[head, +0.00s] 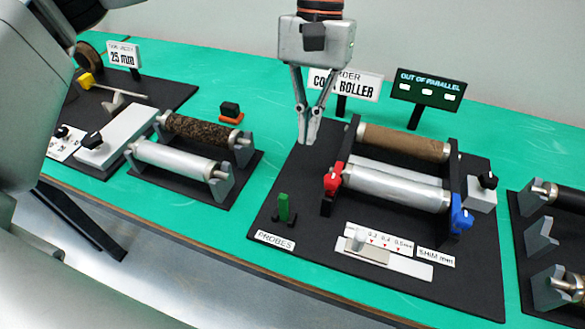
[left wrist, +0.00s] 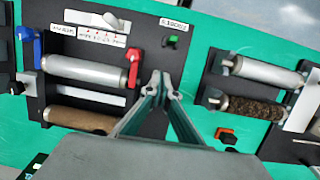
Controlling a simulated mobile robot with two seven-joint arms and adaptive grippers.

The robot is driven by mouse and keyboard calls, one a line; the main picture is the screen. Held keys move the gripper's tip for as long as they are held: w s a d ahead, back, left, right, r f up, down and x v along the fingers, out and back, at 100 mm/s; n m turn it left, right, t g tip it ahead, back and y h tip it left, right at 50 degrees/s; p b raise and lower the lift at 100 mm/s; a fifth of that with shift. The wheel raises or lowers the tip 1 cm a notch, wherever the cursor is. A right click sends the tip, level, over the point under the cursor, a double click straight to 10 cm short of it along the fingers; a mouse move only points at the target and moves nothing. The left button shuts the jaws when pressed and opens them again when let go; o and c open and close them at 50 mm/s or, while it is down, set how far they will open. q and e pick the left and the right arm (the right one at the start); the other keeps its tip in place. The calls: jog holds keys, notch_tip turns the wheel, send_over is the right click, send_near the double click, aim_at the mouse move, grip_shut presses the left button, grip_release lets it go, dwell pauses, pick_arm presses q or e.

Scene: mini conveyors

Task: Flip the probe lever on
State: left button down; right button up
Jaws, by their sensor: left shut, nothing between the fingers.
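The probe lever is a small green upright piece (head: 284,207) on a dark base, beside the "PROBES" label (head: 275,240) at the front left of the middle black board. In the left wrist view the green lever (left wrist: 173,40) shows beside its label (left wrist: 173,25). My left gripper (head: 308,140) points down above the back left part of that board, behind the lever and apart from it. Its fingertips (left wrist: 160,82) are together and hold nothing. My right gripper is in neither view.
Two rollers, the brown one (head: 405,141) and the silver one (head: 395,187), stand right of the lever, with a red clamp (head: 332,179) and a blue clamp (head: 462,219). A shim gauge (head: 385,250) lies in front. Signs (head: 345,84) stand behind. Board between gripper and lever is clear.

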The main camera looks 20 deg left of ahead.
aim_at(284, 208)
pick_arm(q)
jog(key=shift+w+a+r, duration=0.4)
jog(key=shift+w+a, duration=0.05)
jog(key=shift+a, duration=0.25)
jog(key=b+x, duration=0.1)
jog(key=x, duration=0.9)
jog(key=shift+a+f, duration=0.15)
jog(key=shift+f, duration=0.15)
jog(key=s, duration=0.3)
jog(key=shift+s+r, duration=0.15)
jog(key=shift+r, duration=0.2)
jog(key=shift+s, duration=0.25)
